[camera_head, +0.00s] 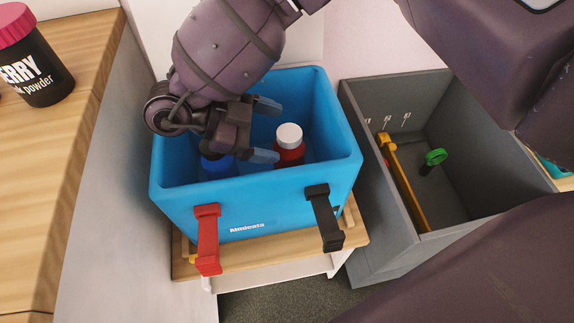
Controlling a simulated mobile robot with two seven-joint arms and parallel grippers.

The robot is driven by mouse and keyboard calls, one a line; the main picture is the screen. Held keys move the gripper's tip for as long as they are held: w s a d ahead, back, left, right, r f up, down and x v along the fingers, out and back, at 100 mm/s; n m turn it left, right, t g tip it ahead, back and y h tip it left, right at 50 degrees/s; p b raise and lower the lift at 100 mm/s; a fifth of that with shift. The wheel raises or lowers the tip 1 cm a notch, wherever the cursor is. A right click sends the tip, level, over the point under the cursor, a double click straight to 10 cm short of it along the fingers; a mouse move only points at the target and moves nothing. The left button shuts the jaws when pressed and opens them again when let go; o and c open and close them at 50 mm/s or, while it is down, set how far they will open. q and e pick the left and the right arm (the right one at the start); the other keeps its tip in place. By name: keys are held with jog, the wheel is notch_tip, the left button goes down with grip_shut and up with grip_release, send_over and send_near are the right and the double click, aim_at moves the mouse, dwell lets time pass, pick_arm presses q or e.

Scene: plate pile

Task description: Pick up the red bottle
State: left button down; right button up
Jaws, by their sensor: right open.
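The red bottle (289,152) with a white cap stands in the blue crate (255,206), near the middle of its inside. Its lower part is hidden by the crate's front wall. A blue bottle (218,168) is in the same crate to the left, partly covered by the gripper. My right gripper (264,130) reaches over the crate from above. Its fingers are apart, to the left of the red bottle, with nothing seen between them. Whether a finger touches the bottle I cannot tell. My left gripper is not in view.
The crate has a red handle (207,240) and a black handle (323,218) and sits on a wooden stand (270,262). A grey bin (385,235) at right holds a yellow tool and a green-topped item. A wooden table (50,150) with a black jar (34,62) is at left.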

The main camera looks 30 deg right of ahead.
aim_at(278, 136)
jog(key=shift+s+d+f+b, duration=0.15)
jog(key=shift+s+d+f, duration=0.05)
jog(key=shift+d+f, duration=0.3)
jog(key=shift+s+d+f+b, duration=0.15)
jog(key=shift+d+f, duration=0.35)
jog(key=shift+s+d, duration=0.2)
jog(key=shift+d, duration=0.2)
jog(key=shift+c, duration=0.5)
grip_shut()
